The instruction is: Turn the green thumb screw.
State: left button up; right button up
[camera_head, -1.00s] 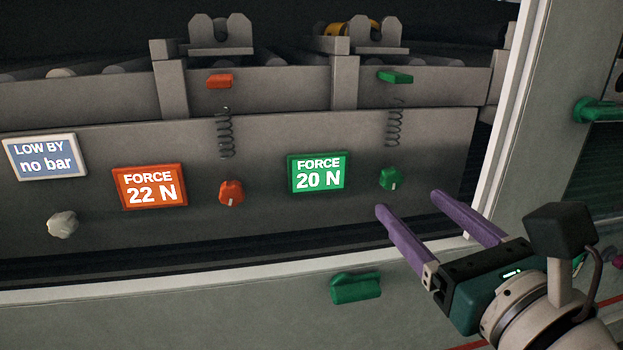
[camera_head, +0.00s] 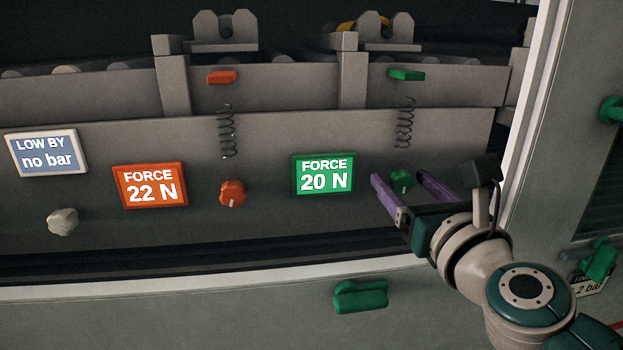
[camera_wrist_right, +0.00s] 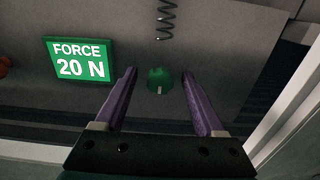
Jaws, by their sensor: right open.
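The green thumb screw (camera_head: 402,181) is a small knob with a pale mark, set in the grey panel below a coil spring. It also shows in the right wrist view (camera_wrist_right: 160,80), between and a little beyond the fingertips. My right gripper (camera_head: 397,177) is open, with its two purple fingers on either side of the screw and a gap on each side. In the wrist view the gripper (camera_wrist_right: 157,75) holds nothing. The green display (camera_head: 324,175) left of the screw reads FORCE 20 N. My left gripper is not in view.
An orange knob (camera_head: 232,193) and an orange display (camera_head: 150,185) reading FORCE 22 N are further left. A white knob (camera_head: 62,221) sits below a blue display (camera_head: 46,153). A green handle (camera_head: 360,296) is on the lower ledge. A pale frame post (camera_head: 530,120) stands right of the screw.

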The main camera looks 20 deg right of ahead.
jog(key=shift+c, duration=0.4)
grip_shut()
